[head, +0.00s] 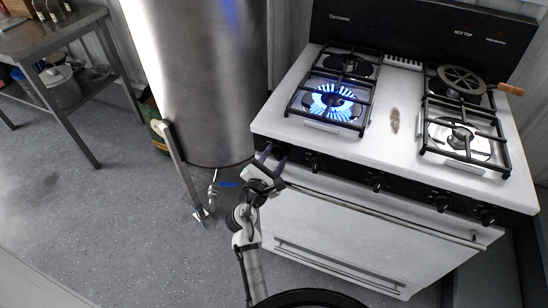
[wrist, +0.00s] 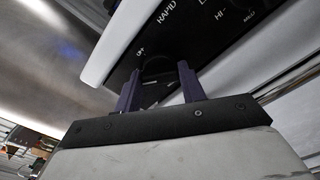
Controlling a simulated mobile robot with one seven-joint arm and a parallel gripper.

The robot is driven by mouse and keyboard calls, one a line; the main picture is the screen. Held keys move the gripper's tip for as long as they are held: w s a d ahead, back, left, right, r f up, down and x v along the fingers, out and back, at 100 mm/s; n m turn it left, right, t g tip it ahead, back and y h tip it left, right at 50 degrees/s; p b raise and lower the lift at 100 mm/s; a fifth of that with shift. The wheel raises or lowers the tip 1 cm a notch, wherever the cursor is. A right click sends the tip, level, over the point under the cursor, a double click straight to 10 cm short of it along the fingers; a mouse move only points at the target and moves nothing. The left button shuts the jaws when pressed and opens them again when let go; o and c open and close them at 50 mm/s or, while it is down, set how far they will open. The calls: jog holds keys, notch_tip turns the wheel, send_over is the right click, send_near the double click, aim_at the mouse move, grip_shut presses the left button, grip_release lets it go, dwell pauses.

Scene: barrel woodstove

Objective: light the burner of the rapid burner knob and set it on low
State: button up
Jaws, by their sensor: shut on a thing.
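The white stove (head: 390,140) stands at the right in the head view. Its front left burner (head: 335,101) is lit with a ring of blue flames. My gripper (head: 268,154) is at the left end of the black front panel. In the wrist view its two dark fingers (wrist: 158,88) are on either side of a dark round knob (wrist: 157,66), shut on it. The panel (wrist: 205,28) above the knob carries white print, including "RAPID" and "HI". The knob's pointer is too dark to read, and its lower part is hidden between the fingers.
Several more knobs (head: 378,184) line the panel to the right, above the oven door handle (head: 400,219). A large metal cylinder (head: 205,75) stands just left of the stove. A metal table (head: 50,37) is at far left. A round black piece with a wooden handle (head: 463,81) sits on the back right grate.

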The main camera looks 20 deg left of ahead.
jog(key=o, duration=1)
jog(key=shift+f+b, duration=0.1)
jog(key=shift+b, duration=0.25)
